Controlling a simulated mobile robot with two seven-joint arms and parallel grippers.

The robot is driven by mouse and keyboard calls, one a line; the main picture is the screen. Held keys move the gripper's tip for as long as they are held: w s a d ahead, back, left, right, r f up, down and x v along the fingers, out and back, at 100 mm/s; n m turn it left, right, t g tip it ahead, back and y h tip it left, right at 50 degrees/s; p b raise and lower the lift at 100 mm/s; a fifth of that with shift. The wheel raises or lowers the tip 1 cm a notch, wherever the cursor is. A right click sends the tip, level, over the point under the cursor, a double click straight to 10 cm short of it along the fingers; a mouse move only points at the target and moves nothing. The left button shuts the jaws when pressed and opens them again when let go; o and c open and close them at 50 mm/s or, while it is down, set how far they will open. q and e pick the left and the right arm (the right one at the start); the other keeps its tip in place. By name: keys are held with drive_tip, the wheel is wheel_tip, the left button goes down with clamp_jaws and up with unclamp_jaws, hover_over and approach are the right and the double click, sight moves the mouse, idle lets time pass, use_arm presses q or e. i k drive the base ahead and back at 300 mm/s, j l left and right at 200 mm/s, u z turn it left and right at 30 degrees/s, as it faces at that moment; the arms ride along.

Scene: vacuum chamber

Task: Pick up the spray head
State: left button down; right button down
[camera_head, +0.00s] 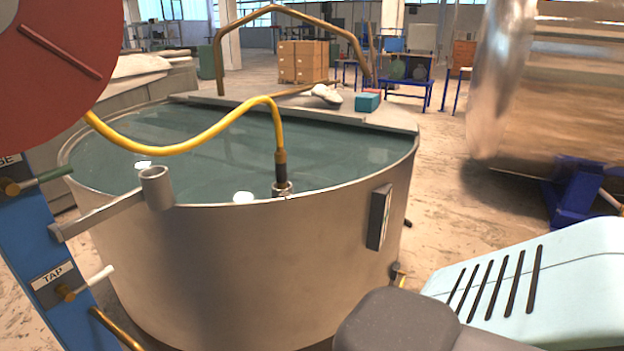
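The spray head (282,187) is at the end of a yellow hose (215,130). It hangs upright, nozzle down, at the inner side of the near rim of a large round metal tank (240,260). A dark section and a brass coupling sit above its pale metal end. I cannot tell whether it touches the rim or the water. The hose arches up from it and runs left toward a red disc (50,70). Neither of my grippers is in view, and nothing is seen holding the spray head.
A grey open cup (157,187) on a bracket stands left of the spray head, near the rim. A blue post (45,250) with valves stands at left. Greenish water (210,145) fills the tank. A teal box (367,102) lies on the ledge behind.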

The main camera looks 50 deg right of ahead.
sight(280, 155)
drive_tip(key=z, duration=1.4)
drive_tip(key=i+l+u, duration=0.15)
drive_tip(key=l+u, duration=0.25)
drive_tip(key=i+l+u, duration=0.15)
drive_tip(key=u, duration=0.25)
drive_tip(key=i+l+u, duration=0.1)
drive_tip(key=l, duration=0.4)
drive_tip(key=i+l+u, duration=0.15)
drive_tip(key=l, duration=0.35)
drive_tip(key=i+l, duration=0.1)
drive_tip(key=l, duration=0.8)
drive_tip(key=i+l+u, duration=0.1)
drive_tip(key=l, duration=0.8)
drive_tip(key=i+l, duration=0.1)
drive_tip(key=l, duration=0.85)
